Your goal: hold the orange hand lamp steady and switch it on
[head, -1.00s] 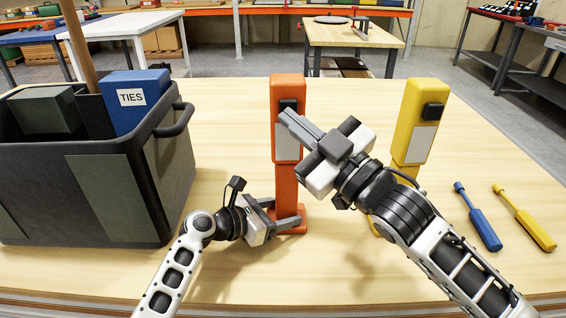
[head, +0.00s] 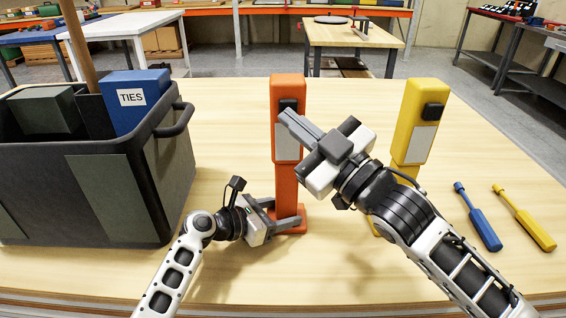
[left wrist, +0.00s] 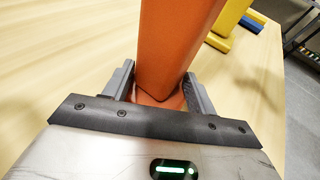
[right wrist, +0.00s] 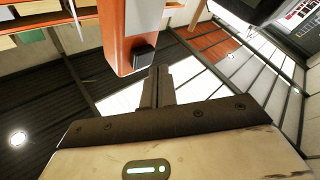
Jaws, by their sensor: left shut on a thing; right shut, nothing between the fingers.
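The orange hand lamp (head: 286,185) stands upright on the table, with a pale panel and a black switch block (head: 288,105) near its top. My left gripper (head: 288,222) is shut on the lamp's lower part, just above its foot; in the left wrist view the fingers (left wrist: 160,88) lie on both sides of the orange body (left wrist: 172,45). My right gripper (head: 284,117) is shut and empty, its fingertips at the lamp's front just below the switch block. The right wrist view shows the closed fingers (right wrist: 157,80) close to the black block (right wrist: 143,54); whether they touch is unclear.
A yellow lamp (head: 415,125) stands to the right, partly behind my right arm. A blue tool (head: 480,220) and a yellow tool (head: 527,220) lie at the right. A dark tote (head: 85,190) with a blue TIES box (head: 136,100) stands at the left. The table behind the lamps is clear.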

